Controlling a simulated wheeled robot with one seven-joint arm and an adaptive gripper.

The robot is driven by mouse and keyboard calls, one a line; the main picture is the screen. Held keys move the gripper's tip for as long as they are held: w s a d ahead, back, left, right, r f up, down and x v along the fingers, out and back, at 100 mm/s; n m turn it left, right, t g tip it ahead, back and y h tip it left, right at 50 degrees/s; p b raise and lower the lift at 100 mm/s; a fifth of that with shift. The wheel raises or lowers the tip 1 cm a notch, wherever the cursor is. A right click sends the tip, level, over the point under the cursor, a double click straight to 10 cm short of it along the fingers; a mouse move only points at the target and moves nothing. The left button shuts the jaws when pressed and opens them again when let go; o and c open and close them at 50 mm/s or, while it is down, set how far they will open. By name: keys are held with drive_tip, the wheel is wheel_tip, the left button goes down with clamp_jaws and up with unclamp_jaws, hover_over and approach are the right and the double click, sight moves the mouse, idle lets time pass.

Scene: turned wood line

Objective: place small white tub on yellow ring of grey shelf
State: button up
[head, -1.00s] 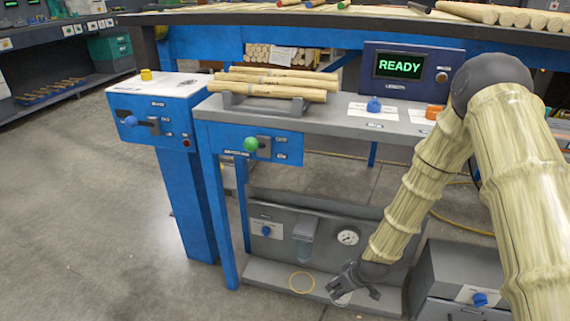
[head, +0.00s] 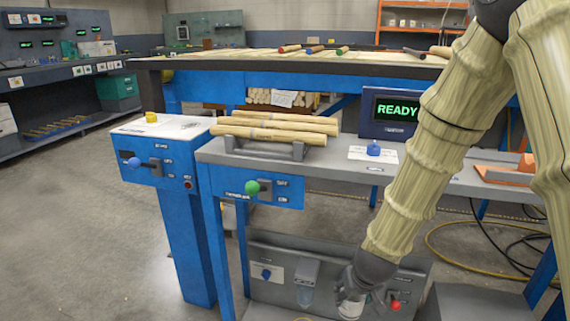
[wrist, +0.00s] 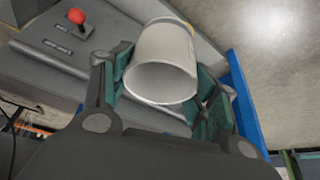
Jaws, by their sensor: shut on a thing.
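The small white tub (wrist: 165,62) is held between the fingers of my gripper (wrist: 160,100) in the wrist view, with its open mouth facing the camera. In the head view my gripper (head: 358,291) hangs low in front of the grey panel, and part of the tub (head: 350,307) shows in it. The yellow ring (head: 303,319) is barely visible at the bottom edge of the head view, left of and below the tub. The grey shelf (head: 262,310) is mostly cut off by the frame. The tub hides part of a yellow arc in the wrist view.
The blue bench (head: 215,215) with dowels (head: 275,132) stands above. Open floor lies left.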

drive_tip(key=r, duration=0.1)
drive_tip(key=s+r, duration=0.1)
drive_tip(key=shift+r+m, duration=0.35)
drive_tip(key=shift+m, duration=0.05)
wheel_tip(320, 180, up, 11)
drive_tip(key=p, duration=1.8)
wheel_tip(320, 180, up, 7)
drive_tip(key=p, duration=1.2)
hover_over(354, 311)
drive_tip(key=r+p, duration=0.1)
drive_tip(key=p, duration=0.1)
drive_tip(key=r+p, duration=0.4)
drive_tip(key=p, duration=0.1)
drive_tip(key=shift+s, duration=0.35)
drive_tip(key=shift+f, duration=0.1)
